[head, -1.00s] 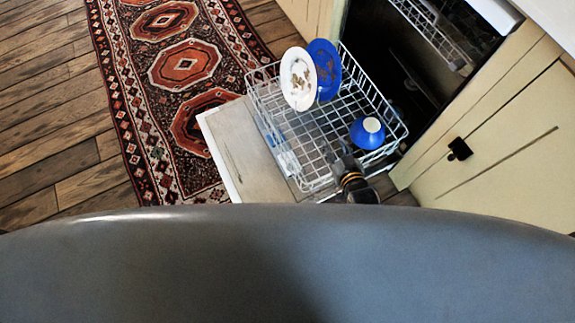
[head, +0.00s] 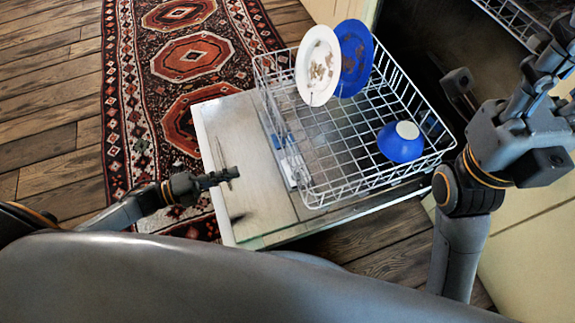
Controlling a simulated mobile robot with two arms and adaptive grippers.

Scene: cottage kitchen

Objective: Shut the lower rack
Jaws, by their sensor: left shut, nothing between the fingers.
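The lower rack (head: 325,195), a white wire basket, is pulled out over the open dishwasher door (head: 225,130). It holds a white plate with brown stains (head: 316,62), a blue plate (head: 357,60) behind it and a blue bowl (head: 398,146), which looks upside down. My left gripper (head: 234,174) is shut and empty above the door, left of the rack and apart from it. My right gripper (head: 505,68) is at the right, beside the rack and near the dishwasher opening. Its fingers look spread, with nothing seen between them.
The dark dishwasher cavity (head: 425,50) is at the upper right, with part of an upper rack (head: 508,18) showing. Cream cabinets stand at the right. A patterned rug (head: 185,60) and open wooden floor (head: 50,110) lie to the left.

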